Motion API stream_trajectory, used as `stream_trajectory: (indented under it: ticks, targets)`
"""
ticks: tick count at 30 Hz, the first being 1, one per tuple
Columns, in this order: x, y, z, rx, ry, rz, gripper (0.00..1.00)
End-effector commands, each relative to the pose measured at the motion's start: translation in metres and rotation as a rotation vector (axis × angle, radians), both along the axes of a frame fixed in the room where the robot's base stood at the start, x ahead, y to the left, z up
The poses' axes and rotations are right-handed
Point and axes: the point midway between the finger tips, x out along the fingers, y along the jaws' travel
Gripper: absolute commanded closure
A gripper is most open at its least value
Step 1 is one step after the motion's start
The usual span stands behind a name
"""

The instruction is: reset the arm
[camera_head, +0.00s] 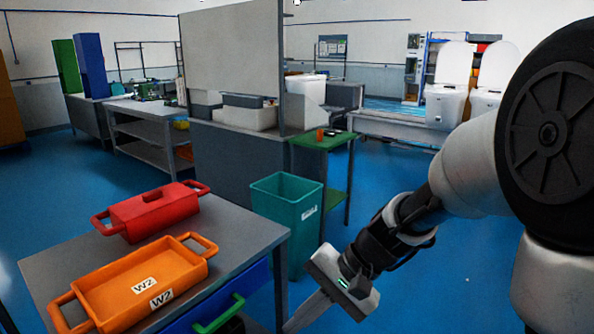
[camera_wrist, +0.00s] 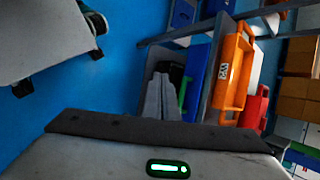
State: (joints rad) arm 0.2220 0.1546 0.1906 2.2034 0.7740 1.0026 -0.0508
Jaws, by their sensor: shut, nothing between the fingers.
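My gripper (camera_head: 300,318) hangs low in front of my arm at the lower middle of the head view, pointing down and to the left. Its fingers are together and hold nothing. In the wrist view the closed fingers (camera_wrist: 161,98) show at the centre, with blue floor and the side of a table beyond them. My arm reaches in from the right of the head view, bent downward. The gripper is to the right of the grey table (camera_head: 236,222) and seems apart from it.
An orange tray (camera_head: 135,283) marked W2 and a red box (camera_head: 152,210) with handles are on the table. A blue drawer with a green handle (camera_head: 220,314) is below. A teal bin (camera_head: 286,215) stands behind. Blue floor (camera_head: 455,290) is open at right.

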Motion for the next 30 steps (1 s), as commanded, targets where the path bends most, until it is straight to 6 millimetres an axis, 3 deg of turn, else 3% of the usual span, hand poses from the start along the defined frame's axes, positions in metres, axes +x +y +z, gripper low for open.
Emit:
stream_trajectory:
  ticks: [1, 6, 15, 23, 24, 30]
  targets:
    - [-0.013, -0.01, 0.014, -0.076, -0.07, 0.046, 1.0]
    - [-0.051, -0.053, 0.049, -0.327, -0.271, 0.169, 1.0]
    - [-0.088, -0.108, 0.089, -0.604, -0.516, 0.269, 1.0]
    - [-0.108, -0.14, 0.114, -0.758, -0.666, 0.303, 1.0]
    - [-0.107, -0.139, 0.133, -0.753, -0.655, 0.302, 1.0]
    - [-0.107, -0.138, 0.176, -0.75, -0.652, 0.302, 1.0]
